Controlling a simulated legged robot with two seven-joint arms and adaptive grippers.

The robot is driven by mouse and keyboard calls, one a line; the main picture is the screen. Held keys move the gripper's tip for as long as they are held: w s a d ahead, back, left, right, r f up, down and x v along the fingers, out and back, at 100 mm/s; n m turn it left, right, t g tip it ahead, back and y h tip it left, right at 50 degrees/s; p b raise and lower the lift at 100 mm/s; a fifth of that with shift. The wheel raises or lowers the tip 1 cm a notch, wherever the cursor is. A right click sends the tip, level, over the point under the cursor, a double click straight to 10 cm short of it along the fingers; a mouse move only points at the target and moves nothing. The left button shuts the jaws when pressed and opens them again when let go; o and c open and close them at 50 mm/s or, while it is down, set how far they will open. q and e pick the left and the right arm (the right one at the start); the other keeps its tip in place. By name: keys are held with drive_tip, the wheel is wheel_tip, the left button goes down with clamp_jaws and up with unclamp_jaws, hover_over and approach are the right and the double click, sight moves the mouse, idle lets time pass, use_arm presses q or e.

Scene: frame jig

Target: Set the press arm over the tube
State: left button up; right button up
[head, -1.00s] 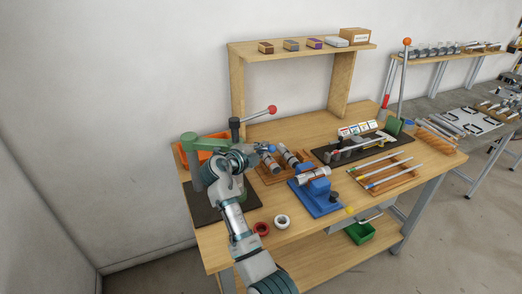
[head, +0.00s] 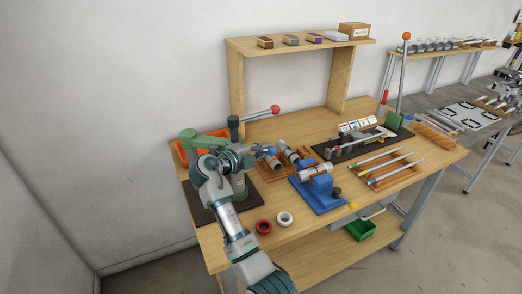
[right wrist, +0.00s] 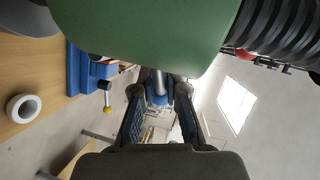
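The green press arm (head: 188,136) shows at the left of the bench above a dark base plate (head: 208,214). A green post (head: 240,186) shows just right of my arm. My right gripper (head: 262,152) is beside the press, and my arm hides part of it. In the right wrist view, a large green surface (right wrist: 150,30) fills the top, close to the camera. The two fingers of my right gripper (right wrist: 160,105) stand apart below it. Silver tubes lie on a wooden holder (head: 268,176), and another tube (head: 314,171) lies on the blue fixture (head: 320,190). My left gripper is not in view.
An orange bin (head: 183,155) stands behind the press. A black post carries a lever with a red ball (head: 275,108). A red ring (head: 264,227) and a white ring (head: 285,219) lie near the front edge. A shelf (head: 300,47) stands at the back.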

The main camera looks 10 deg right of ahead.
drive_tip(key=o, duration=0.4)
drive_tip(key=shift+s+f, duration=0.2)
drive_tip(key=shift+f, duration=0.1)
drive_tip(key=shift+s+r, duration=0.15)
drive_tip(key=shift+r, duration=0.05)
drive_tip(key=shift+a, duration=0.15)
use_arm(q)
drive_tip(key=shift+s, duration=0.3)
use_arm(e)
drive_tip(key=v, duration=1.2)
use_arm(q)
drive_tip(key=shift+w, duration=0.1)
